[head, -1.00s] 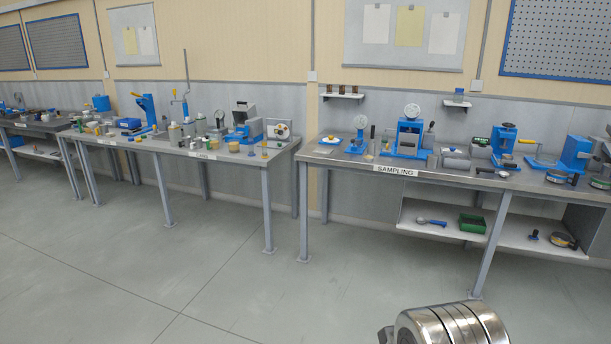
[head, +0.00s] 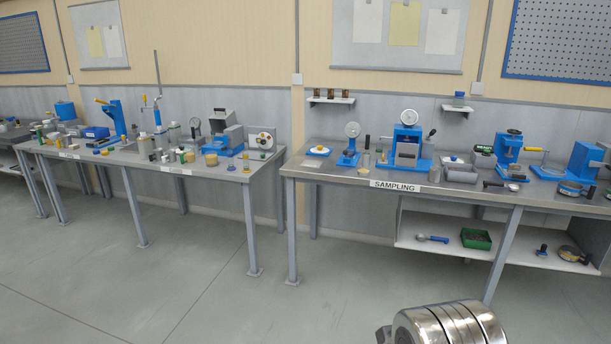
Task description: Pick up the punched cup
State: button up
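I cannot make out holes in any cup at this distance, so I cannot tell which thing is the punched cup. Small grey metal vessels stand on the sampling bench (head: 340,173), among them a grey cylinder (head: 459,176) lying on its side and a small dark-handled pan (head: 513,187) near the front edge. A blue-handled scoop (head: 432,238) lies on the shelf below. My gripper's fingers are not in view. A shiny ribbed metal part of my own arm shows at the bottom, well apart from the benches.
A second bench (head: 215,172) with jars, blue devices and small pots stands to the left, a narrow gap away. A green tray (head: 476,238) and a round pan (head: 573,255) sit on the lower shelf (head: 410,234). The grey floor (head: 230,300) before the benches is clear.

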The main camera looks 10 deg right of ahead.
aim_at(434, 174)
jog(key=z, duration=0.25)
jog(key=i, duration=2.25)
jog(key=z, duration=0.45)
jog(key=i, duration=1.55)
jog(key=z, duration=0.2)
